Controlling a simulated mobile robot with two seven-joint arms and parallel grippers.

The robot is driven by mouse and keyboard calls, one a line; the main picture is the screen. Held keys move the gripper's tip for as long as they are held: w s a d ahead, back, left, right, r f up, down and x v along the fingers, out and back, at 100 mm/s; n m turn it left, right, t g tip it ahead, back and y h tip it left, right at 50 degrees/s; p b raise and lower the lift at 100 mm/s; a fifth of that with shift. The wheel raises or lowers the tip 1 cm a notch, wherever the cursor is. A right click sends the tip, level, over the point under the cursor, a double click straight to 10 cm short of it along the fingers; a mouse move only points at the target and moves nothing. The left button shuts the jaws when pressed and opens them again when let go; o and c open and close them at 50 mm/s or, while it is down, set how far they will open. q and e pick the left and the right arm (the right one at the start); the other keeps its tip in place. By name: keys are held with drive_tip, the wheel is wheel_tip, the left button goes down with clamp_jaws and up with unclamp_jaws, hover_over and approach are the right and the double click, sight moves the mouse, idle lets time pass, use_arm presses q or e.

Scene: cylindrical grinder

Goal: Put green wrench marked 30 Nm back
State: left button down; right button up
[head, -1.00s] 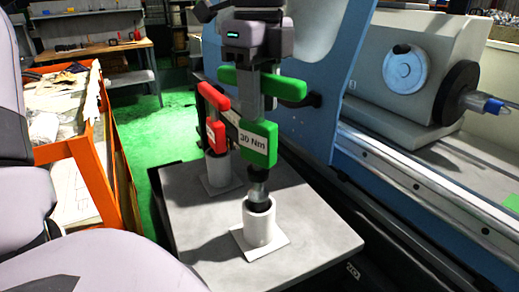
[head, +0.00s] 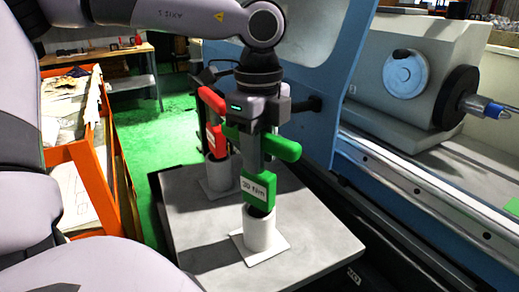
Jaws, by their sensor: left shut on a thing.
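The green wrench (head: 258,189) with the label "30 Nm" stands upright, its lower end down inside the front white cylindrical holder (head: 259,231) on the grey table. My left gripper (head: 262,145) comes down from above and is shut on the green wrench near its green crossbar. The gripper hides part of the wrench's upper shaft. The tip of the wrench is hidden in the holder. My right gripper is not in the head view.
A red wrench (head: 213,127) stands in a second white holder (head: 217,172) behind. The grey table (head: 316,236) is otherwise bare. The blue machine (head: 358,70) borders it on the right, and an orange-framed bin (head: 96,185) stands to the left.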

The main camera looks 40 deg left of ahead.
use_arm(q)
drive_tip(key=c, duration=0.8)
unclamp_jaws()
wheel_tip(320, 180, up, 12)
drive_tip(key=shift+r+p, duration=0.1)
drive_tip(key=shift+p, duration=0.25)
